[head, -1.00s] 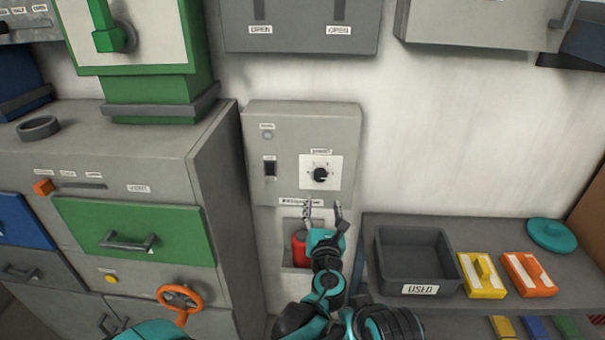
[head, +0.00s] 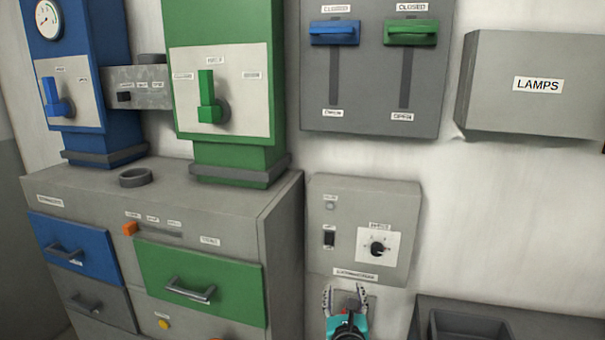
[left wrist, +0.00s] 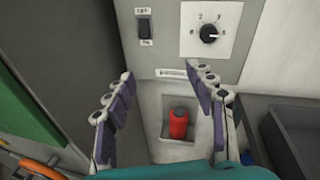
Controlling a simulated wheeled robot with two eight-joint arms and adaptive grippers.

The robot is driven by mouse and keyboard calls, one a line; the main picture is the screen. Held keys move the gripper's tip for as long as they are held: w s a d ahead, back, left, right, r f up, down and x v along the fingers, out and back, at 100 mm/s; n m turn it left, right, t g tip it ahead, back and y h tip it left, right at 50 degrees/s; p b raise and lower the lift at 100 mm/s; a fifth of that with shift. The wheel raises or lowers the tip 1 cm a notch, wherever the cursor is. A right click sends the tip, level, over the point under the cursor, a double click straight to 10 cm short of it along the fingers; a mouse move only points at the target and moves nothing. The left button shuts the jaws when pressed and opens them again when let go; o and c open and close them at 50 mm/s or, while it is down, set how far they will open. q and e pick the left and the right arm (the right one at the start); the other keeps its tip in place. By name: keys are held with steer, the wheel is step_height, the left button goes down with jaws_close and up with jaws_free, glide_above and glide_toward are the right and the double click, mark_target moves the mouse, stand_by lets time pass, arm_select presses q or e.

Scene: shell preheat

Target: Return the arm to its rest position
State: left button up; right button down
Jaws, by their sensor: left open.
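My left gripper (head: 344,299) shows at the bottom of the head view, just below the grey control box (head: 322,262). Its two fingers are spread with nothing between them. In the left wrist view the open fingers (left wrist: 163,88) frame a red cylinder (left wrist: 178,124) that stands in a wall recess (left wrist: 152,112), beyond the fingertips and apart from them. The box carries a black dial (head: 378,248) and a black switch (head: 329,239); both also show at the top of the left wrist view. My right gripper is not in view.
A grey cabinet (head: 283,260) with blue and green drawers stands left of the gripper. A grey shelf with a dark bin (head: 432,325) is at the lower right. A lever panel (head: 446,60) and a LAMPS box (head: 480,110) hang above. Bare wall lies right of the control box.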

arm_select(q)
steer(key=s+a+f+n+g+y, duration=0.25)
steer(key=s+a+n, duration=0.25)
steer(key=a+n, duration=0.6)
steer(key=s+a+f+n+g+y, duration=0.1)
steer(key=s+a+n+g+y, duration=0.15)
steer(key=s+a+n, duration=0.75)
steer(key=s+a+f+n+g+h, duration=0.3)
steer(key=s+a+f+n, duration=0.3)
steer(key=s+n, duration=0.5)
steer(key=a+n+g, duration=0.1)
steer(key=n, duration=0.2)
steer(key=shift+f+g+h, duration=0.2)
steer(key=shift+g+h, duration=0.1)
steer(key=shift+g, duration=0.1)
steer(key=shift+w+a, duration=0.1)
